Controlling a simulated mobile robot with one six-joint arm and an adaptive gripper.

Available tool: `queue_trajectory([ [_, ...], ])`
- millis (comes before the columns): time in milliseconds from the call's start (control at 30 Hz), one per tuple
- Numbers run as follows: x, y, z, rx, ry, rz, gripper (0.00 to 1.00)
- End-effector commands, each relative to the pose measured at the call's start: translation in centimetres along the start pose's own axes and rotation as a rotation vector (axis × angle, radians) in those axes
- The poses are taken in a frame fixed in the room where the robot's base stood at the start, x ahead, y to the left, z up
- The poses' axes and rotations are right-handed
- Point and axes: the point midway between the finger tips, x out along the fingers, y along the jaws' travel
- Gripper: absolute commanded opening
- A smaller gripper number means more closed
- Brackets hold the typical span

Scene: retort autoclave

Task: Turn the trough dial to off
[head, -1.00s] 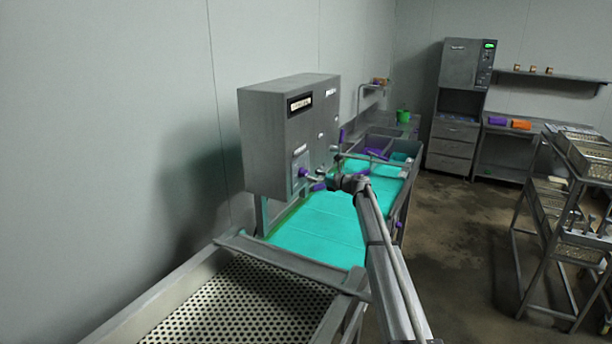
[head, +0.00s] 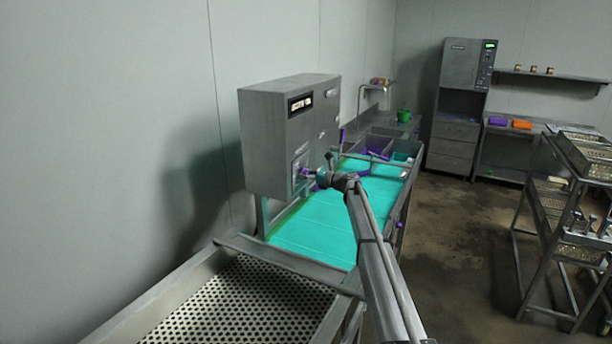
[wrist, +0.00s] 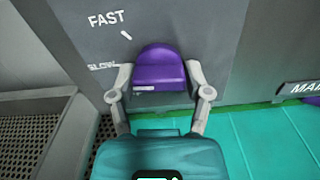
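The trough dial (wrist: 160,68) is a purple knob on the grey panel of a metal control box (head: 275,140), above the teal trough. It also shows small in the head view (head: 304,171). The words FAST and SLOW are printed to its left in the wrist view, with a short white tick near FAST. My gripper (wrist: 160,75) is at the dial, one finger on each side, and both fingertips appear to touch its sides. An OFF mark is not visible, and I cannot tell the dial's setting.
The teal trough surface (head: 325,225) lies below and right of the box. A perforated metal tray (head: 240,305) is in front. A label beginning "MAI" (wrist: 302,89) is at the right of the panel. A wheeled rack (head: 560,220) stands right, with open floor between.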

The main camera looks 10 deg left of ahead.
Motion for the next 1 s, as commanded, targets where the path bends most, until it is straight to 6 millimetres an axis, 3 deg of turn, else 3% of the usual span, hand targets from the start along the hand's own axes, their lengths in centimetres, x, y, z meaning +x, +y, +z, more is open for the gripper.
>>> queue_trajectory([
  [33, 0.01, -0.02, 0.00, 0.000, 0.000, -0.001, 0.42],
  [200, 0.03, -0.03, 0.01, 0.000, 0.000, -0.001, 0.12],
  [667, 0.09, -0.06, 0.04, -0.079, -0.001, -0.001, 0.12],
  [1000, 0.15, -0.10, 0.07, -0.313, -0.002, -0.001, 0.12],
])
